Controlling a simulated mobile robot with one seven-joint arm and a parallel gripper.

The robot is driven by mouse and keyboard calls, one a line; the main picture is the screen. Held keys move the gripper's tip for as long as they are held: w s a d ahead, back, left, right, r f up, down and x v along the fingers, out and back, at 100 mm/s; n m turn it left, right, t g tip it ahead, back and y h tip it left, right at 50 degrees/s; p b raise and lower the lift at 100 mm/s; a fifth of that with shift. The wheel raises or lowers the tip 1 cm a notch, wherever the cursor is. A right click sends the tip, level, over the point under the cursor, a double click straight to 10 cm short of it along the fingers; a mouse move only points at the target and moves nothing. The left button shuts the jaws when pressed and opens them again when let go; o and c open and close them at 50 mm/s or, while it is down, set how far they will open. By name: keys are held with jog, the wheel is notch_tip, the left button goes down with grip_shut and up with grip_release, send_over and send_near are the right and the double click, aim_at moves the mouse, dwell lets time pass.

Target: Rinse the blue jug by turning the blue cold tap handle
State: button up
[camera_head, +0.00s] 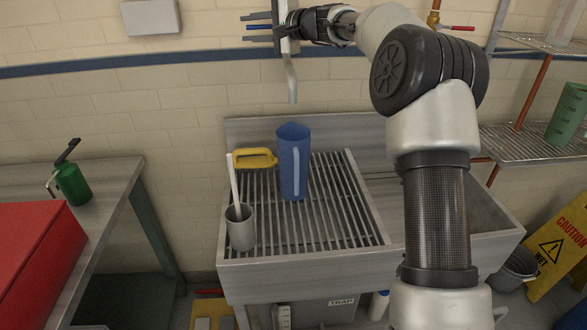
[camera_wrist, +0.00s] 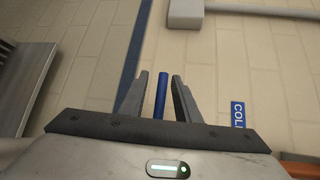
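The blue jug (camera_head: 293,165) stands upright on the slatted sink grate, its handle facing the front. A grey spout (camera_head: 292,82) comes down above it, and no water shows from it. The blue cold tap handle (camera_wrist: 161,95) is a thin blue bar, also seen in the head view (camera_head: 256,27) high on the wall. My gripper (camera_wrist: 159,92) is open, with one finger on each side of the blue handle and a small gap to each. In the head view, my gripper (camera_head: 250,27) reaches left past the vertical pipe.
A yellow-handled item (camera_head: 254,158) lies beside the jug. A grey cup (camera_head: 240,230) holding a white stick stands at the grate's front left. A blue "COLD" label (camera_wrist: 238,113) is right of the handle. A red-handled valve (camera_head: 455,27) is on the wall at right.

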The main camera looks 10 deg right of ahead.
jog(key=b+v, duration=0.7)
jog(key=v, duration=0.8)
jog(key=shift+s+d+b, duration=0.25)
jog(key=shift+s+b, duration=0.1)
jog(key=shift+b, duration=0.05)
jog(key=v, duration=1.7)
jog(key=s+a+f+n+g+h+p, duration=0.1)
jog(key=s+a+f+n+g+h, duration=0.4)
jog(key=s+a+f, duration=0.75)
jog(key=s+d+f+n+h, duration=0.2)
jog(key=s+f+n+h, duration=0.1)
jog(key=s+f, duration=0.55)
jog(key=s+d+f+n+h, duration=0.2)
jog(key=s+d+f+h, duration=0.1)
jog(key=s+f, duration=0.55)
notch_tip(320, 180, up, 18)
jog(key=s+p, duration=0.1)
jog(key=p, duration=1.7)
jog(key=shift+g+h, duration=0.3)
